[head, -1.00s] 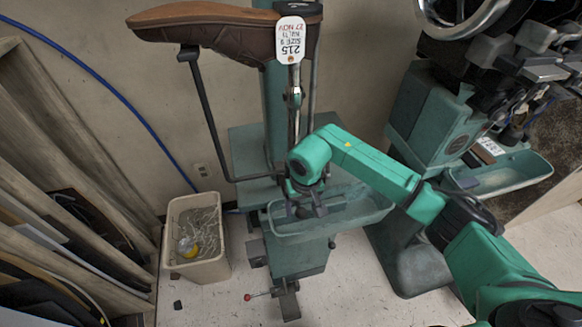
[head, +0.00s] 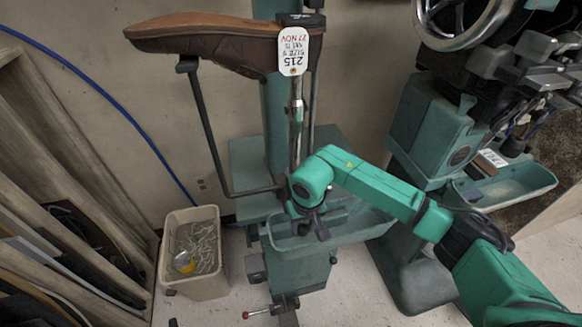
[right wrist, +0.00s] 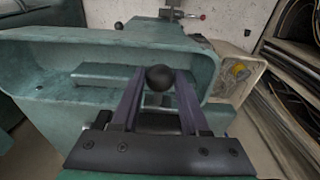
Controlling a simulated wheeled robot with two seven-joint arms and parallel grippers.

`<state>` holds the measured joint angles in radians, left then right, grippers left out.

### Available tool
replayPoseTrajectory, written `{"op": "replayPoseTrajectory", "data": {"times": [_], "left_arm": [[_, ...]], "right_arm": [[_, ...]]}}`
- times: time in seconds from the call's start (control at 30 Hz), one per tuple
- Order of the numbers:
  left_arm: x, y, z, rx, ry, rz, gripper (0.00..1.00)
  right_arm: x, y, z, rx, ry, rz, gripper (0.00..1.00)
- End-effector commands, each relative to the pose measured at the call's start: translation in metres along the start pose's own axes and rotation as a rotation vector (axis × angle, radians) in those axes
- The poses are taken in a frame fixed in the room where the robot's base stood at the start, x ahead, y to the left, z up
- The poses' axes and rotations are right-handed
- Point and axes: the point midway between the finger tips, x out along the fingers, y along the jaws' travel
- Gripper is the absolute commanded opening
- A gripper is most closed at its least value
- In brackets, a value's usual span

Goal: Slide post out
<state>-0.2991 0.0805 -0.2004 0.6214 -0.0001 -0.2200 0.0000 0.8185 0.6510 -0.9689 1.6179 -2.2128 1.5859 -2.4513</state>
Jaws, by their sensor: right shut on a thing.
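The upright chrome post (head: 296,120) stands on the green stitching machine, under a brown shoe (head: 215,42) with a white tag (head: 292,50) hanging at its heel. My right gripper (head: 312,222) is low on the machine, below the post and over the green trough (head: 345,232). In the right wrist view my right gripper (right wrist: 158,95) is shut on a black ball knob (right wrist: 160,77) between its fingertips. What the knob joins to is hidden by the gripper. My left gripper is not in view.
A beige bin (head: 195,275) with tangled thread stands on the floor to the left. A black bent bar (head: 210,135) rises beside the post. A second green machine (head: 425,130) stands at the right. Wooden shelving (head: 60,150) fills the left side.

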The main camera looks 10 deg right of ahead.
Motion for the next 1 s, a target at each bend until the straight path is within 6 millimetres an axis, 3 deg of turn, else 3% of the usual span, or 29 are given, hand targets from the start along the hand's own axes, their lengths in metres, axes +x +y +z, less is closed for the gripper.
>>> {"op": "replayPoseTrajectory", "data": {"times": [1.0], "left_arm": [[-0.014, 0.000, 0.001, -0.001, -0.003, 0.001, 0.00]], "right_arm": [[-0.006, 0.000, 0.079, -0.003, -0.011, 0.001, 0.00]]}}
